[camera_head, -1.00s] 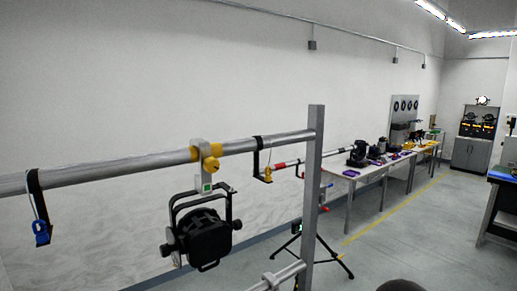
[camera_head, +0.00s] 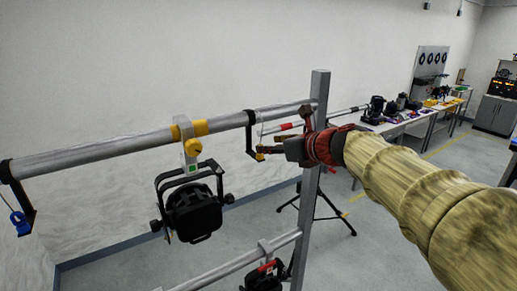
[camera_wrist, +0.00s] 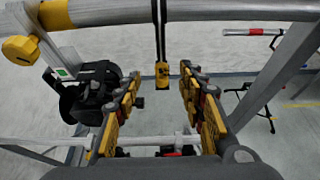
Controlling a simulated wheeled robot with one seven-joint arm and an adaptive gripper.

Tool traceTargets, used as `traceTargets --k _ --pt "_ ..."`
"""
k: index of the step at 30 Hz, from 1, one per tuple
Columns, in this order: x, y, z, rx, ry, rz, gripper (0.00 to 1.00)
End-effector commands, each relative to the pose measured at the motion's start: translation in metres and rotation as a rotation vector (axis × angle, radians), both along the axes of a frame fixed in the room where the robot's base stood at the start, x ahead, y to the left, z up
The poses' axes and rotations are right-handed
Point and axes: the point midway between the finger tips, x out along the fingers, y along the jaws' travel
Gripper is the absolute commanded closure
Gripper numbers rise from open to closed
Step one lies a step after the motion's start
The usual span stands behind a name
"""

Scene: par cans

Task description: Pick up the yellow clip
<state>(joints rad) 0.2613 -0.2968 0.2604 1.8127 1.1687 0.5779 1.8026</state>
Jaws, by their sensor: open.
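In the wrist view the yellow clip (camera_wrist: 162,76) shows between and beyond the two fingers. My gripper (camera_head: 284,135) is open and empty, close to the clip, beside the upright post. The wrist view shows my gripper (camera_wrist: 160,78) with its fingers apart on either side of the clip. I cannot tell whether a finger touches it. In the head view part of the clip is hidden near a fingertip.
A black par can (camera_head: 194,210) hangs from a yellow-banded clamp left of the clip. The upright post (camera_head: 310,200) stands close to my gripper. A blue clip (camera_head: 20,222) hangs far left. A lower bar (camera_head: 240,262) runs beneath. Tables stand at the back right.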

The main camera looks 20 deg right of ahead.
Motion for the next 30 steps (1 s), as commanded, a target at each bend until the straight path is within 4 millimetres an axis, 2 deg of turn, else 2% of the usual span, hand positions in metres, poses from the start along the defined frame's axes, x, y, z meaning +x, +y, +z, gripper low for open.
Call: traceTargets --k 11,19,26,30 --pt "0.03 0.009 -0.015 -0.001 0.004 0.002 0.6" --pt "0.062 0.02 -0.03 -0.003 0.003 0.004 0.6" --pt "0.064 0.02 -0.03 -0.004 0.002 0.002 0.6" --pt "0.064 0.02 -0.03 -0.004 0.002 0.002 0.67"
